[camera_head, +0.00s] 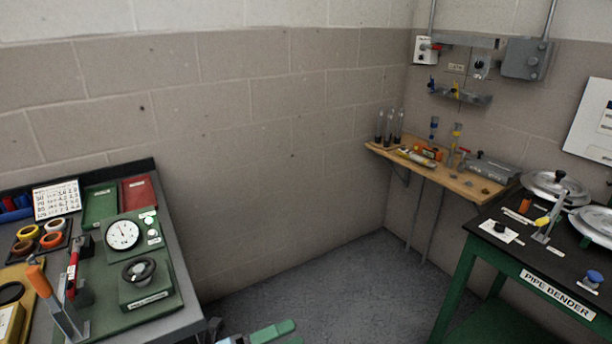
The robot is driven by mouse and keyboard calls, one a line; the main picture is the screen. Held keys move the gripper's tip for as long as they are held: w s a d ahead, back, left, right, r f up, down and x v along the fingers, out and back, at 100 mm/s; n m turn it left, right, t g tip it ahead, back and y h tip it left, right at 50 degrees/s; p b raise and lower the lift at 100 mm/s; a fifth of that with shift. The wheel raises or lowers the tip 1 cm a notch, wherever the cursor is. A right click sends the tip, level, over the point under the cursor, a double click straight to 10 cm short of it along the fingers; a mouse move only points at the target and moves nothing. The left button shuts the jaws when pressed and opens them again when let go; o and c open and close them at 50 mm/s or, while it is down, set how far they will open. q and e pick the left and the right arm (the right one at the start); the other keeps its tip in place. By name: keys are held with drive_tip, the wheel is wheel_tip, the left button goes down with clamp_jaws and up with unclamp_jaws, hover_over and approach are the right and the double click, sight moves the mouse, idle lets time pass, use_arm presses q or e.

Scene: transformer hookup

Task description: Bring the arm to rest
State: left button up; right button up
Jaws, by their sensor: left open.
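My left gripper (288,334) shows at the bottom edge of the head view, a little left of the middle. Its green finger parts lie over the bare grey floor, and the rest of it is cut off by the frame. It is open, and I see nothing between the fingers. It is apart from both benches. My right gripper and right arm are not in view.
A bench (192,318) with a green gauge panel (165,260) stands at the left. A black-topped table with a "PIPE BENDER" label (556,294) is at the right. A wooden shelf (458,186) with glassware hangs in the corner. The floor (340,283) between is clear.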

use_arm(q)
drive_tip(key=s+a+f+n+t+y+p, duration=0.1)
drive_tip(key=s+a+f+n+t+y, duration=0.45)
drive_tip(key=n, duration=0.65)
drive_tip(key=s+a+f+n+t+y, duration=0.2)
drive_tip(key=a+f+n+t+y, duration=0.15)
drive_tip(key=f+n+y, duration=0.6)
drive_tip(key=s+a+f+n+g+y, duration=0.1)
drive_tip(key=s+a+f+n+g, duration=0.2)
drive_tip(key=s, duration=0.6)
drive_tip(key=s+a+f+n+g+y, duration=0.1)
drive_tip(key=s+a+f+n+g, duration=0.3)
drive_tip(key=s+f+n, duration=0.2)
drive_tip(key=s+n, duration=0.2)
drive_tip(key=s, duration=0.1)
drive_tip(key=shift+s+a+f+p, duration=0.15)
drive_tip(key=shift+s+a+p, duration=0.05)
drive_tip(key=shift+p, duration=0.1)
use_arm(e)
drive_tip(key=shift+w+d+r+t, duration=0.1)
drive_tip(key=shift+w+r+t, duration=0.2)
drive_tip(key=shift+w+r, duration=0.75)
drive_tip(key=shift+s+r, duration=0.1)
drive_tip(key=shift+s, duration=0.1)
use_arm(q)
drive_tip(key=shift+a+y, duration=0.1)
drive_tip(key=shift+y, duration=0.2)
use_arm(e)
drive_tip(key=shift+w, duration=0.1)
